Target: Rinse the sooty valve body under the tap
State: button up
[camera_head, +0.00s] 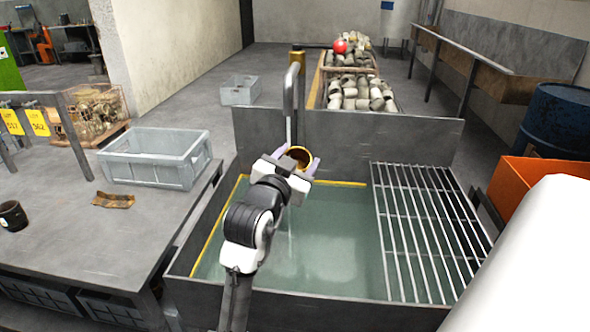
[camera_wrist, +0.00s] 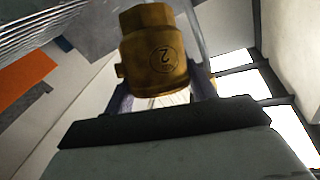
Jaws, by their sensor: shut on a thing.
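The valve body (camera_head: 301,153) is brass-coloured, with a round open end showing in the head view.
The sink (camera_head: 335,250) holds greenish water, with a wire drain rack (camera_head: 425,230) on its right. A grey crate (camera_head: 155,158), a brown curved piece (camera_head: 113,200) and a dark cup-shaped part (camera_head: 12,215) sit on the left bench. An orange bin (camera_head: 520,185) and blue drum (camera_head: 558,120) stand right.

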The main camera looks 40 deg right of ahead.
jog(key=shift+r, duration=0.1)
dwell(0.3)
jog(key=shift+s+d, duration=0.3)
jog(key=shift+d, duration=0.1)
jog(key=s+a, duration=0.4)
jog(key=s, duration=0.2)
jog(key=shift+s+a, duration=0.15)
jog(key=shift+s, duration=0.25)
dwell(0.4)
dwell(0.9)
jog(key=shift+a, duration=0.1)
dwell(0.7)
